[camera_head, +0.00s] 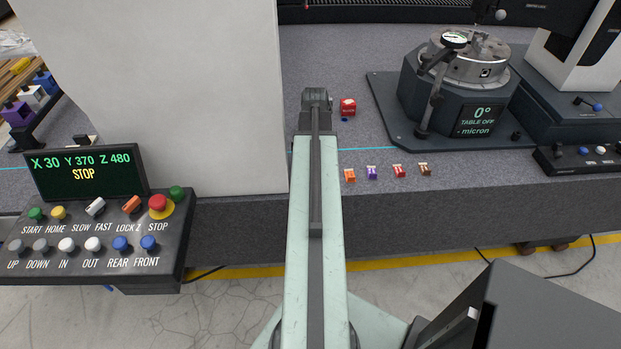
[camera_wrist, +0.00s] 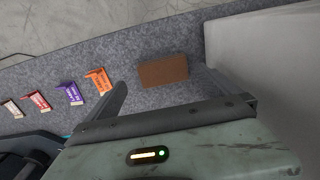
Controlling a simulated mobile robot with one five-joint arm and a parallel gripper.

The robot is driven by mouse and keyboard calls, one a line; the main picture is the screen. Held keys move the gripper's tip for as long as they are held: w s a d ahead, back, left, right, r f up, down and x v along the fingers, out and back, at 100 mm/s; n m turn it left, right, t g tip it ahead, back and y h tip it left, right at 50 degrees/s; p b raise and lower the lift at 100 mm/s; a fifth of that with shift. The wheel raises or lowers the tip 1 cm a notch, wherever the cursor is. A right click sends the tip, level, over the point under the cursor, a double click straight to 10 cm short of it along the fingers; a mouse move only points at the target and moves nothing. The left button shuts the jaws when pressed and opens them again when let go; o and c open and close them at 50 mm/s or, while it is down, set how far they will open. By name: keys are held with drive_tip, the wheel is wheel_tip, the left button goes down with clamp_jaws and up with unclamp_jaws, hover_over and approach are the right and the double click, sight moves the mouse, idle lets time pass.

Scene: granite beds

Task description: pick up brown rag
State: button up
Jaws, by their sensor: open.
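The brown rag (camera_wrist: 163,71) lies flat on the grey granite bed, a small folded-looking rectangle in the wrist view. My gripper (camera_wrist: 165,79) is open, with one finger to the left of the rag and the other to its right. The rag shows in the gap between them, somewhat beyond the palm. I cannot tell how high the fingers are above the bed. In the head view my arm (camera_head: 316,200) reaches forward over the bed; its fingers and the rag do not show there.
Small tags stand in a row: orange (camera_head: 349,175), purple (camera_head: 372,173), red (camera_head: 398,171) and brown (camera_head: 425,169). A red block (camera_head: 348,107) sits beyond. A white column (camera_head: 190,90) stands close left of my arm; a rotary table (camera_head: 470,70) is at right. A control panel (camera_head: 100,230) is front left.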

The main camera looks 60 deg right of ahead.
drive_tip(key=f+b, duration=0.5)
drive_tip(key=shift+w+d+f, duration=0.1)
drive_tip(key=shift+w+f, duration=0.05)
drive_tip(key=shift+w, duration=0.25)
drive_tip(key=shift+r, duration=0.2)
drive_tip(key=c, duration=1.4)
wheel_tip(320, 180, up, 10)
drive_tip(key=p, duration=1)
drive_tip(key=shift+p, duration=0.3)
